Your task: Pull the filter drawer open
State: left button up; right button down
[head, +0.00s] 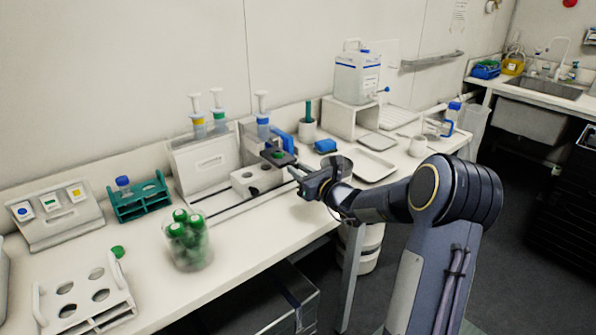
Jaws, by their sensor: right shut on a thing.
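The filter drawer (242,188) looks to be the low white block with round holes in front of the white labelled housing (207,161), on the bench. Dark rails run along the bench beside it. My right gripper (297,174) reaches in from the right and is shut at the right end of this block. Its fingers hide most of what they hold, which looks like the drawer's handle. A dark piece with a green top (277,155) sits just behind the block. My left gripper is out of view.
A clear jar of green-capped tubes (188,250) stands near the front edge, left of the drawer. A teal rack (138,198) and a white rack (85,300) are further left. Some bench front is clear.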

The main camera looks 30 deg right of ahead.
jog(key=c, duration=1.3)
grip_release()
jog(key=shift+o, duration=0.2)
jog(key=s+b, duration=0.1)
jog(key=s, duration=0.6)
jog(key=shift+s+d, duration=0.3)
jog(key=shift+s, duration=0.05)
jog(key=shift+a, duration=0.1)
